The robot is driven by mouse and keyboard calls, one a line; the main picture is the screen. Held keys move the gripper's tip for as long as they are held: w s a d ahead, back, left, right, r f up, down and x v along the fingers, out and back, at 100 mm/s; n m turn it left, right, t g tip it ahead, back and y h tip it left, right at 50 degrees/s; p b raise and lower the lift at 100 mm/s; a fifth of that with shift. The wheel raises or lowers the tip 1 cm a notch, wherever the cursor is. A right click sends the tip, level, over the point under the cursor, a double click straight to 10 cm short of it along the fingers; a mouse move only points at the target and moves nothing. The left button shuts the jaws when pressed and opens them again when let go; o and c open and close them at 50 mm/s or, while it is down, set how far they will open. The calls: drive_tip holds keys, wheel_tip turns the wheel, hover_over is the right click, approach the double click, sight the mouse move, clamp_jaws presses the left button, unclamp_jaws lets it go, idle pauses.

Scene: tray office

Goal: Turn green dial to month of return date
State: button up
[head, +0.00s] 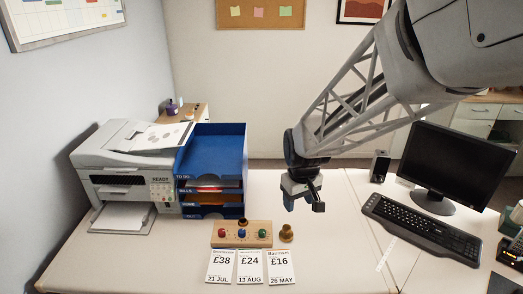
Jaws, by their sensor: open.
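The green dial (262,233) is the rightmost of three coloured dials on a wooden block (229,241) on the desk. A red dial (222,233) is at the left and a blue dial (241,232) in the middle. The dial settings are too small to read. Three cards lie in front: one (220,266) reads £38, 21 JUL, one (250,266) £24, 13 AUG, and one (281,266) £16, 26 MAY. Their headings are too small to read surely, and I see no return date label. My gripper (304,204) is open and empty, above the desk, up and right of the block.
A small brass-coloured knobbed object (286,234) stands just right of the block. A blue tray stack (212,158) and a printer (125,172) stand behind and left. A keyboard (422,224) and monitor (455,163) are at the right.

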drive_tip(key=w+a+f+n, duration=0.2)
drive_tip(key=w+a+f, duration=0.3)
drive_tip(key=w+f, duration=0.3)
drive_tip(key=n+g, duration=0.1)
drive_tip(key=n, duration=0.1)
hover_over(262, 231)
wheel_tip(262, 231, down, 10)
drive_tip(key=shift+f, duration=0.15)
drive_tip(key=shift+f, duration=3.9)
drive_tip(key=c, duration=0.9)
drive_tip(key=shift+s, duration=0.1)
drive_tip(key=shift+c, duration=0.2)
